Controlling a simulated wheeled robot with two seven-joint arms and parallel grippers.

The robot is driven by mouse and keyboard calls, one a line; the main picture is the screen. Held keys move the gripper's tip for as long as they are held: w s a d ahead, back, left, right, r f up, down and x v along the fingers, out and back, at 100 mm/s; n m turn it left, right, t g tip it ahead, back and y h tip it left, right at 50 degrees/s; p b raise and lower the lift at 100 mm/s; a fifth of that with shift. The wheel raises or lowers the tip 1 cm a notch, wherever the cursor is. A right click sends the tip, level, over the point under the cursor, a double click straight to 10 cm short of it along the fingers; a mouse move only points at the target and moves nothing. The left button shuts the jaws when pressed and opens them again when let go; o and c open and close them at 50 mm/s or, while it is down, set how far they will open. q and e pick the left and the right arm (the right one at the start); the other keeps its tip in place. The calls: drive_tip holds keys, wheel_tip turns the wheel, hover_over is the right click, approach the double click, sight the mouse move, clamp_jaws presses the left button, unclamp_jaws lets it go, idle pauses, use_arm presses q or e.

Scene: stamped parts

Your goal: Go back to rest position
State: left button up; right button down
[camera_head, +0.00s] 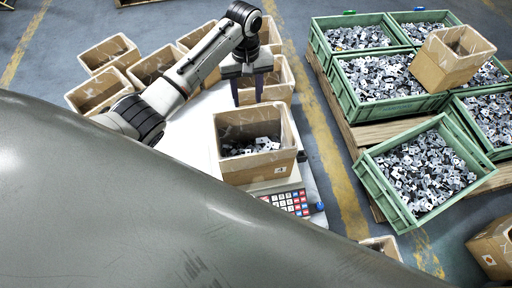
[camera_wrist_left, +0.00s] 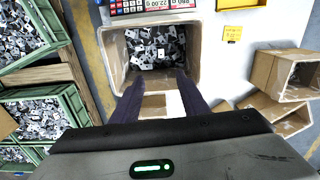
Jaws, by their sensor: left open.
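My left gripper (camera_head: 248,98) is open and empty, its two dark fingers apart and pointing down. In the head view it shows just behind a cardboard box (camera_head: 258,172) partly filled with small metal parts. This box stands on the white scale, upright. In the left wrist view the fingers (camera_wrist_left: 160,95) reach toward the near side of the same box (camera_wrist_left: 115,62), with parts visible inside. I cannot tell the exact height of the fingers above the rim. My right gripper is not in view.
Several empty cardboard boxes (camera_head: 108,53) surround the white table's far side. Green crates (camera_head: 400,218) full of parts stand on a wooden pallet (camera_head: 385,132) at right, with one cardboard box (camera_head: 440,72) on them. The scale's keypad (camera_head: 290,203) faces front. A floor strip (camera_head: 335,165) between is clear.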

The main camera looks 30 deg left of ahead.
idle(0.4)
use_arm(q)
drive_tip(key=s+d+f+m+t+h+p, duration=0.1)
drive_tip(key=s+d+f+m+t, duration=0.1)
drive_tip(key=s+d+f+m, duration=0.3)
drive_tip(key=s+d+f+m+t+h+p, duration=0.1)
drive_tip(key=s+d+f+t, duration=0.1)
drive_tip(key=s+d+f, duration=0.4)
drive_tip(key=s+r+m+t+p, duration=0.2)
drive_tip(key=s+r+m+t, duration=0.1)
drive_tip(key=s, duration=1)
drive_tip(key=shift+a+m+t+h, duration=0.2)
drive_tip(key=shift+m+t+h, duration=0.25)
drive_tip(key=shift+t, duration=0.25)
drive_tip(key=shift+s+r, duration=0.25)
drive_tip(key=shift+c, duration=0.2)
